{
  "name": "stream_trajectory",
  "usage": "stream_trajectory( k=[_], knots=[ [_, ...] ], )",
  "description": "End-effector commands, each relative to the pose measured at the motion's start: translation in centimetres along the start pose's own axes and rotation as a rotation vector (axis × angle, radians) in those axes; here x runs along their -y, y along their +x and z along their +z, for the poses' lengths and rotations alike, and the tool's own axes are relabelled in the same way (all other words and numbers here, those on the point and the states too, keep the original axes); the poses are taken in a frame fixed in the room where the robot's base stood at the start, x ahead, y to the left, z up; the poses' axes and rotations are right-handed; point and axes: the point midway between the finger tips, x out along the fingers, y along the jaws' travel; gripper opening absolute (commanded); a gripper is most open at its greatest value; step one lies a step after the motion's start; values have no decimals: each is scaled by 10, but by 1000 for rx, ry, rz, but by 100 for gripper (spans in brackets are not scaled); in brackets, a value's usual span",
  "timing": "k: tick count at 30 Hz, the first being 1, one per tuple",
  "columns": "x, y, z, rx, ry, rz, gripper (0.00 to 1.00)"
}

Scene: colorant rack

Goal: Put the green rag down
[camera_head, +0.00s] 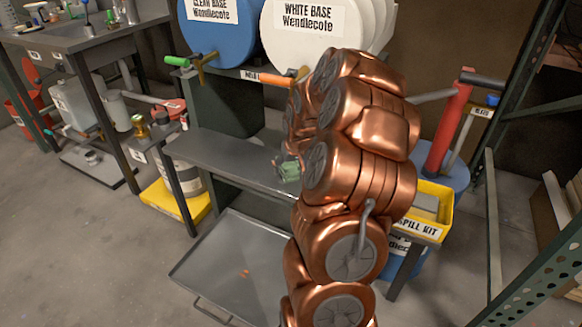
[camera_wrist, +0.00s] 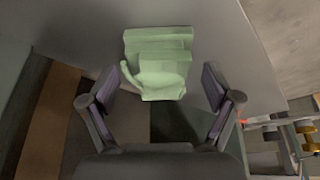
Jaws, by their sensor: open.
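The green rag (camera_wrist: 158,62) lies folded in a small stack on the grey metal bench in the wrist view. In the head view the rag (camera_head: 289,171) shows partly, on the bench (camera_head: 215,155) beside my copper arm. My gripper (camera_wrist: 161,97) is open, with one finger to the left and one to the right of the rag's near end. The fingers stand apart from the rag and nothing is held between them. In the head view my arm hides most of the gripper.
Blue (camera_head: 215,30) and white (camera_head: 320,30) drums with taps lie above the bench. A yellow spill kit bin (camera_head: 430,205) stands right of my arm. A grey tray (camera_head: 240,270) lies on the floor below. The bench left of the rag is clear.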

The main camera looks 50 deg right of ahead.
Motion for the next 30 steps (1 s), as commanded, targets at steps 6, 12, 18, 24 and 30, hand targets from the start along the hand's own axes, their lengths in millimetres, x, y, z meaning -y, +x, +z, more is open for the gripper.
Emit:
stream_trajectory(
  k=[6, 12, 18, 24, 30],
  knots=[
    [0, -25, -1, -4, 1, 0, 88],
    [0, -59, -1, -4, 1, 0, 88],
    [0, -92, -1, -4, 0, 1, 88],
    [0, -113, -1, -3, 1, 0, 88],
    [6, -116, 2, 5, -8, -4, 88]
  ],
)
